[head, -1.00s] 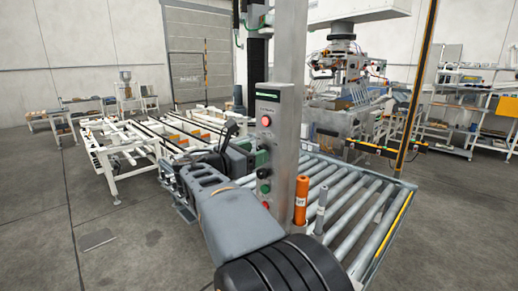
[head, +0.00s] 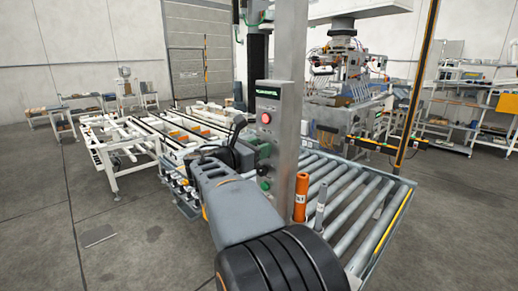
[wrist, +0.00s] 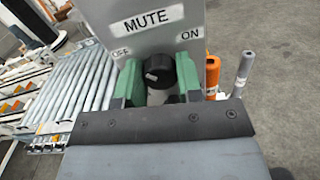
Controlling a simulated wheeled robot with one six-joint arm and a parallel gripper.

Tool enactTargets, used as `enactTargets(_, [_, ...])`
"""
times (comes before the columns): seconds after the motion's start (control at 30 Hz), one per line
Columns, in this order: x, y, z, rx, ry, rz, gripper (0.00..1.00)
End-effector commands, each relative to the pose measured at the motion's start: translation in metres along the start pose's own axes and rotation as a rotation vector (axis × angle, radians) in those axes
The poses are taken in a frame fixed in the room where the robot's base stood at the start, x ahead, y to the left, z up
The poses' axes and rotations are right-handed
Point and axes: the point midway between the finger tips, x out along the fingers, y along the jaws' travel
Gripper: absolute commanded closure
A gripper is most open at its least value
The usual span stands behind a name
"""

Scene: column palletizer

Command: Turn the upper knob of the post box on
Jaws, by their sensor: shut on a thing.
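The post box (head: 268,100) is on a grey post in the head view, with a small display and a red button (head: 265,118) on its face. A black knob (wrist: 158,68) sits below the label. My gripper (wrist: 159,82) has its green fingers on either side of this knob and is shut on it. A pale mark shows on the knob, but its setting is unclear. In the head view my gripper (head: 264,148) is at the post's front, hiding the knob.
A green button (head: 265,185) is lower on the post. An orange cylinder (head: 300,198) and a grey one (head: 320,202) stand close to the post's right. A roller conveyor (head: 360,200) runs behind them. Open floor (head: 110,250) lies at the left.

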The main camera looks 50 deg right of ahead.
Motion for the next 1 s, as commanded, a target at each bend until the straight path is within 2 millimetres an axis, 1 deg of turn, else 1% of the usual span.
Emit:
enactTargets(0.03, [0.0000,-0.0001,-0.0001,0.000,0.000,-0.001,0.80])
enactTargets(0.13, [0.0000,-0.0002,-0.0002,0.000,0.000,-0.001,0.90])
enactTargets(0.33, [0.0000,-0.0003,-0.0011,0.016,0.001,-0.001,0.90])
enactTargets(0.47, [0.0001,-0.0004,-0.0025,0.062,0.002,-0.001,0.90])
enactTargets(0.67, [0.0002,-0.0007,-0.0050,0.202,0.006,-0.002,0.90])
enactTargets(1.0, [0.0002,-0.0011,-0.0053,0.525,0.015,-0.003,0.90])
